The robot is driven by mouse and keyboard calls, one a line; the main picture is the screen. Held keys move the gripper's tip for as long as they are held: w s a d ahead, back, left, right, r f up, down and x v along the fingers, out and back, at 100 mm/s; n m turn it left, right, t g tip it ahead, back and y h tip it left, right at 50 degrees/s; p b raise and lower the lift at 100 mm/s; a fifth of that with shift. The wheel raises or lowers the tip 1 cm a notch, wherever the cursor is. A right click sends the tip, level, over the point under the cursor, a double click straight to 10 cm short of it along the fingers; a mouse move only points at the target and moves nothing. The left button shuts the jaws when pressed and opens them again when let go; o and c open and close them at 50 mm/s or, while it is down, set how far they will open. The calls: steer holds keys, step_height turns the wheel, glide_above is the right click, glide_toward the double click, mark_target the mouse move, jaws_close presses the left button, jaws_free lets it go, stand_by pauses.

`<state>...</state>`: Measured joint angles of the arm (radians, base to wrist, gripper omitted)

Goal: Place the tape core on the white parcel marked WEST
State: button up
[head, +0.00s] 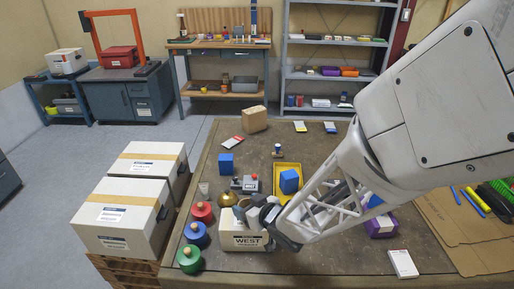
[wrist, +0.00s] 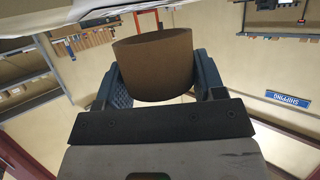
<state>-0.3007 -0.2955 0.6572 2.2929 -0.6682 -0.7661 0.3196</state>
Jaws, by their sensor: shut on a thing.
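The brown tape core (wrist: 153,65), a short cardboard cylinder, sits between the two blue pads of my gripper (wrist: 153,75) in the wrist view. My gripper is shut on it. In the head view my gripper (head: 262,213) is tipped sideways, over or just behind the white parcel marked WEST (head: 242,241) at the table's front. The fingers and wrist cover part of the parcel's top and right side. The core is mostly hidden there, and I cannot tell whether it touches the parcel.
Red (head: 202,212), blue (head: 196,235) and green (head: 190,259) knobbed round pieces stand left of the parcel. A brass-coloured piece (head: 229,199) is close behind it. A yellow tray (head: 286,167) with a blue block lies farther back. A white card (head: 402,264) lies at front right.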

steer(key=shift+f, duration=0.85)
steer(key=o, duration=0.9)
steer(key=shift+f, duration=0.1)
steer(key=shift+s+d+r, duration=0.3)
steer(key=shift+d+r, duration=0.05)
steer(key=v, duration=1.1)
